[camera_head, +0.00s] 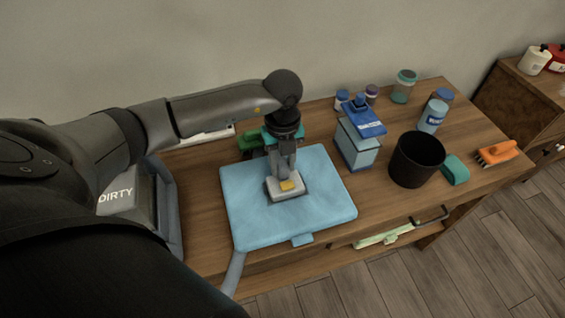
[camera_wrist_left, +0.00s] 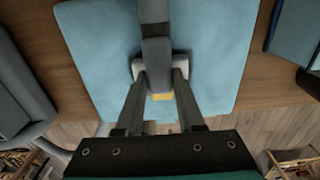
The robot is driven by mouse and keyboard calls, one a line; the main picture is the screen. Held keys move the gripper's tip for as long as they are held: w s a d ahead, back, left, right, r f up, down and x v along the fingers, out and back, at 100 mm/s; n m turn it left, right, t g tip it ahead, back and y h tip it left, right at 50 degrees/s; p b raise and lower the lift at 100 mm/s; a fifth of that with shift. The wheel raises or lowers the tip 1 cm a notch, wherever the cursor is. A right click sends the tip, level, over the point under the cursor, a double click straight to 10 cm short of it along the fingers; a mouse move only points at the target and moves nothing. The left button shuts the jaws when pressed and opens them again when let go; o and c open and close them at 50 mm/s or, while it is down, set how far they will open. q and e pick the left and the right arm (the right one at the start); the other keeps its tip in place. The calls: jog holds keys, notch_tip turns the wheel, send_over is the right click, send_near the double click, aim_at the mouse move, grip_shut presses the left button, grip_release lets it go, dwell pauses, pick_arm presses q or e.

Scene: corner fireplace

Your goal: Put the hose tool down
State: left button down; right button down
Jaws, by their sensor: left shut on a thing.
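My left gripper (camera_head: 284,172) reaches down over a light blue padded cloth or cushion (camera_head: 250,220) on the wooden table. It is shut on the hose tool (camera_head: 273,190), a grey piece with a light grey head and a small yellow part. In the left wrist view, the two dark fingers close on both sides of the hose tool (camera_wrist_left: 155,50), over the blue cushion (camera_wrist_left: 215,70). The tool's head looks low over or on the cushion; I cannot tell whether it touches. My right gripper is not in view.
Right of the cushion stand a blue-topped box (camera_head: 357,150), a black bin (camera_head: 416,160), a teal sponge (camera_head: 455,170), an orange brush (camera_head: 497,153) and several bottles. A grey bin marked DIRTY (camera_head: 125,200) stands left.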

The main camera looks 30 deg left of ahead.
aim_at(283, 164)
pick_arm(q)
jog(key=c, duration=0.5)
grip_release()
jog(key=shift+f, duration=0.1)
jog(key=shift+r, duration=0.2)
notch_tip(283, 164, up, 12)
jog(key=shift+f+p, duration=0.1)
jog(key=shift+p, duration=0.75)
